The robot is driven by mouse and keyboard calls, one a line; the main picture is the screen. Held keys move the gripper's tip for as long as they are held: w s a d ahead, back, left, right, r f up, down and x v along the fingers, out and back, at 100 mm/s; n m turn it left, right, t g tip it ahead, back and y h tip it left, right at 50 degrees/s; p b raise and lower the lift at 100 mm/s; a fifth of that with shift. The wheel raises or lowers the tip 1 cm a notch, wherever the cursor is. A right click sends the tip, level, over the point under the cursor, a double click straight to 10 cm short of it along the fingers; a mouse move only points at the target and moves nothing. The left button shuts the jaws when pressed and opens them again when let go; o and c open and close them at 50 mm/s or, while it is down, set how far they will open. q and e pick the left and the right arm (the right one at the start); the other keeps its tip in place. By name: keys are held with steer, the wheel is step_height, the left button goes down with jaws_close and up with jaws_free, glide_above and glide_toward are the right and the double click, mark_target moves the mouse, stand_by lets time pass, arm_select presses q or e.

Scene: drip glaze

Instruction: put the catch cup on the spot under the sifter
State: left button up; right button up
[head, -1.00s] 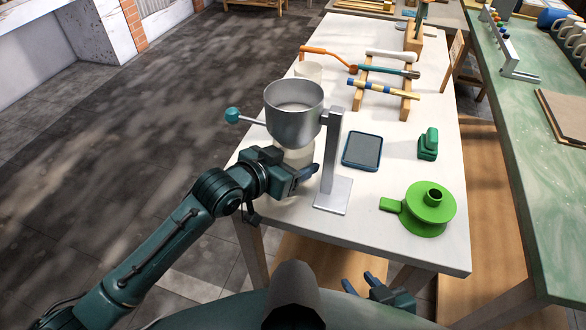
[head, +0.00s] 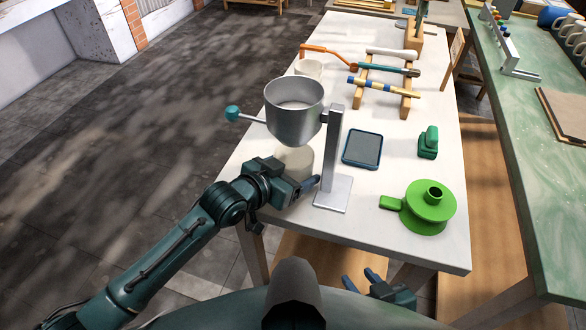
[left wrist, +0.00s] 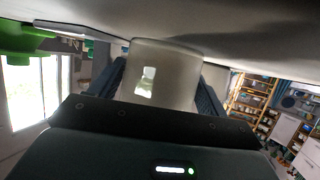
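The sifter (head: 294,125) is a grey metal bowl held over the white table by a post with a flat foot, with a teal-knobbed handle on its left. The catch cup (head: 294,160) is a pale, cloudy cup below the bowl, its top partly hidden by it. My left gripper (head: 298,182) has its fingers around the cup; in the left wrist view the cup (left wrist: 165,75) sits between both fingers, which appear against its sides. I cannot tell whether its base touches the table. The spot is not visible. My right gripper (head: 359,279) is open and empty near the table's front edge.
A dark tablet-like tray (head: 362,150) lies right of the sifter post. A green wheel-like piece (head: 428,207) and a small green tool (head: 428,143) are further right. Behind stand a white cup (head: 308,68) and a wooden rack (head: 408,95) with tools.

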arm_select(q)
steer(key=shift+r, duration=0.1)
steer(key=shift+s+a+r, duration=0.1)
steer(key=shift+s+r, duration=0.05)
steer(key=v, duration=1.1)
steer(key=shift+s+a+r, duration=0.15)
steer(key=shift+s, duration=0.05)
steer(key=s+a+f+n+g+y, duration=0.3)
steer(key=s+a+f+y, duration=0.15)
steer(key=s+a, duration=0.35)
steer(key=s+a+f+n+g+y, duration=0.35)
steer(key=s+a+f, duration=0.25)
steer(key=s, duration=0.4)
steer(key=w+d+f+m+t+h+p, duration=0.1)
steer(key=w+d+f+t+h+p, duration=0.1)
steer(key=w+d+f+t, duration=0.3)
steer(key=shift+w+d+t+h, duration=0.3)
steer(key=shift+w+d+t, duration=0.2)
steer(key=shift+d+t, duration=0.35)
